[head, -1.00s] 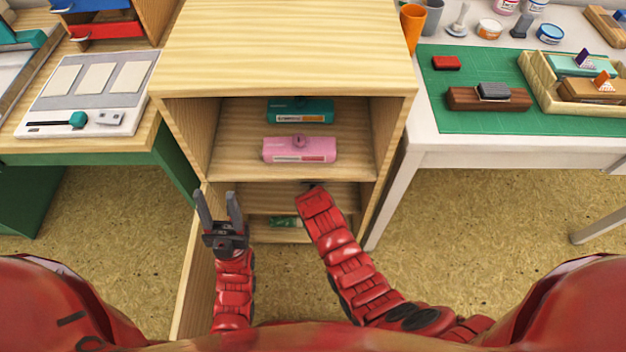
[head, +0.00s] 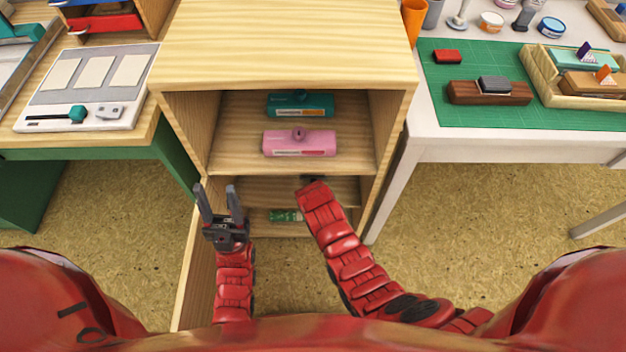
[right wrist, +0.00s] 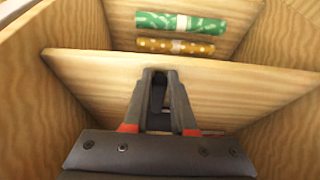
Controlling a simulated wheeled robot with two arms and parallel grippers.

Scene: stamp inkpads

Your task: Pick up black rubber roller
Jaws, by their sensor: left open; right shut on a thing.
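My right gripper (right wrist: 158,85) is shut in the right wrist view, with a dark piece (right wrist: 158,98) between its fingers. Little of this piece shows, so I cannot confirm that it is the black rubber roller. In the head view my right forearm reaches into the lower part of the wooden cabinet (head: 290,50), and its gripper is mostly hidden at the shelf. My left gripper (head: 218,203) is open and empty, in front of the cabinet's left side. I cannot make out a black rubber roller clearly elsewhere.
A pink box (head: 300,145) and a teal box (head: 300,104) lie on the upper shelf. A green patterned roll (right wrist: 180,22) and a yellow dotted roll (right wrist: 175,46) lie lower. A wooden panel (head: 195,270) stands at the left. A white table (head: 470,150) stands right.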

